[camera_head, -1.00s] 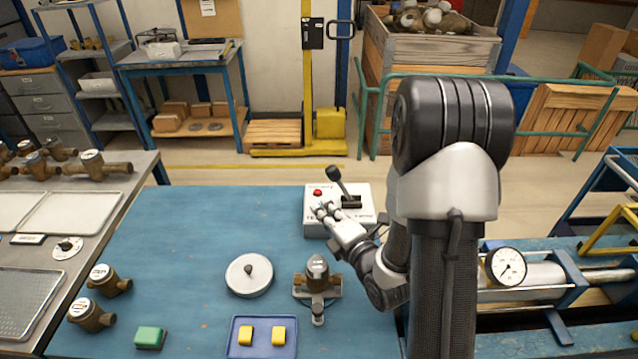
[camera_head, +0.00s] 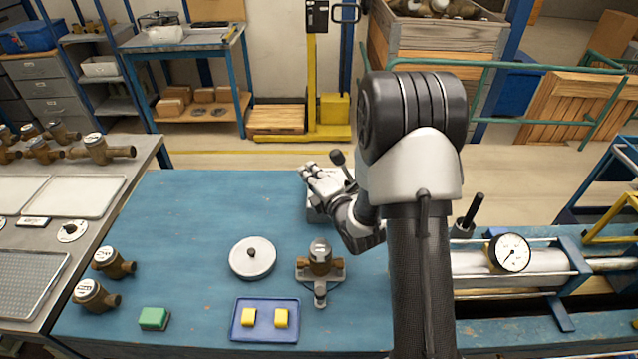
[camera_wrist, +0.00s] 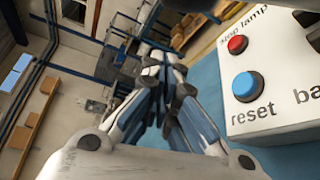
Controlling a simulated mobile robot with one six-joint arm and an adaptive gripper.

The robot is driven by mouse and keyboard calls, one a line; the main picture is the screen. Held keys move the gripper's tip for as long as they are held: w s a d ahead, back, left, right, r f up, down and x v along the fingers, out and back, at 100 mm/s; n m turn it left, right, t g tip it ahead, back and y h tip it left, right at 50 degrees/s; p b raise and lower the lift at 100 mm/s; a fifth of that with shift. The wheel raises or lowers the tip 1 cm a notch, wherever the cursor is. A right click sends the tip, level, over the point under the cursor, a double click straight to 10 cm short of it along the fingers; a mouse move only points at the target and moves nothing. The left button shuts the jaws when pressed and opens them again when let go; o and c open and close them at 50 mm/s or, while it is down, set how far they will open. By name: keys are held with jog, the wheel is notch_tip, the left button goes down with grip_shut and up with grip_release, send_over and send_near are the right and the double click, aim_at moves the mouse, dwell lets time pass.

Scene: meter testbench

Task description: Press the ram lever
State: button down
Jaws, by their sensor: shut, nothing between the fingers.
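A dark upright lever (camera_head: 473,210) stands on a round base at the right, beside the steel cylinder (camera_head: 478,262) with a dial gauge (camera_head: 511,252). Another black-knobbed lever (camera_head: 338,157) rises from a white control box at the back of the blue bench. I cannot tell from labels which is the ram lever. My gripper (camera_head: 310,170) is shut and empty at the box's left side, apart from both levers as far as I see. In the wrist view its fingers (camera_wrist: 163,62) are together, left of the box (camera_wrist: 285,105) with its red lamp and blue reset button.
My arm hides part of the bench between box and cylinder. The blue bench (camera_head: 200,210) holds a round lidded dish (camera_head: 252,258), a brass meter in a fixture (camera_head: 320,262), a blue tray (camera_head: 264,335) and a green block (camera_head: 153,318). The bench's back left is clear.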

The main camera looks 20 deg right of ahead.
aim_at(345, 171)
jog(key=d, duration=0.2)
jog(key=s+d+r, duration=0.1)
jog(key=shift+s+d, duration=0.1)
jog(key=shift+d, duration=0.3)
jog(key=shift+r, duration=0.1)
jog(key=shift+d, duration=0.1)
